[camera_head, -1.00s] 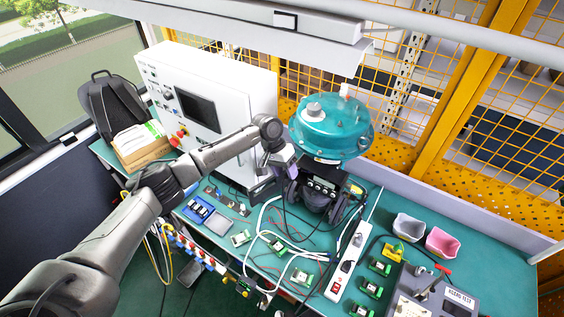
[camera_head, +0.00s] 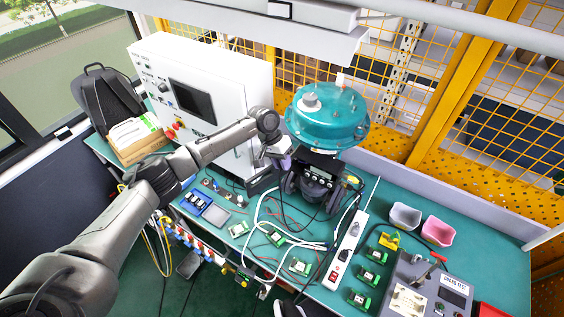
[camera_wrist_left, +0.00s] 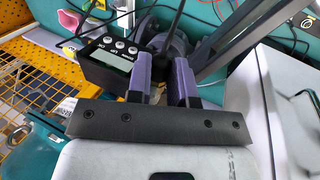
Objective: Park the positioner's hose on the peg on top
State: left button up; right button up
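The positioner (camera_head: 318,177) is a black box with a display and buttons, mounted below the round teal actuator (camera_head: 328,125); it also shows in the left wrist view (camera_wrist_left: 108,62). A small pale upright piece (camera_head: 340,80) stands on top of the actuator; I cannot tell if it is the peg. My left gripper (camera_head: 281,162) is just left of the positioner. In the left wrist view its purple fingers (camera_wrist_left: 162,80) are close together around a dark piece, from which the black hose (camera_wrist_left: 177,22) runs away. The hose's far end is hidden. My right gripper is not in view.
A white control cabinet (camera_head: 190,95) stands close on the left. A power strip (camera_head: 345,255), green boards (camera_head: 300,266) and loose cables cover the bench front. Two small bins (camera_head: 437,231) sit at right. Yellow mesh fencing (camera_head: 500,120) is behind.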

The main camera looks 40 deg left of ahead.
pick_arm(q)
grip_shut()
jog(key=shift+r, duration=0.1)
jog(key=shift+s+d+p, duration=0.1)
jog(key=shift+s+p, duration=0.45)
jog(key=shift+p, duration=0.2)
dwell(0.4)
jog(key=shift+s+p, duration=0.45)
jog(key=shift+p, duration=0.15)
dwell(0.4)
jog(key=shift+s+d+p, duration=0.2)
jog(key=shift+s+p, duration=0.8)
jog(key=shift+p, duration=0.25)
jog(key=shift+s+d+p, duration=0.15)
jog(key=shift+s+p, duration=0.8)
jog(key=shift+p, duration=0.3)
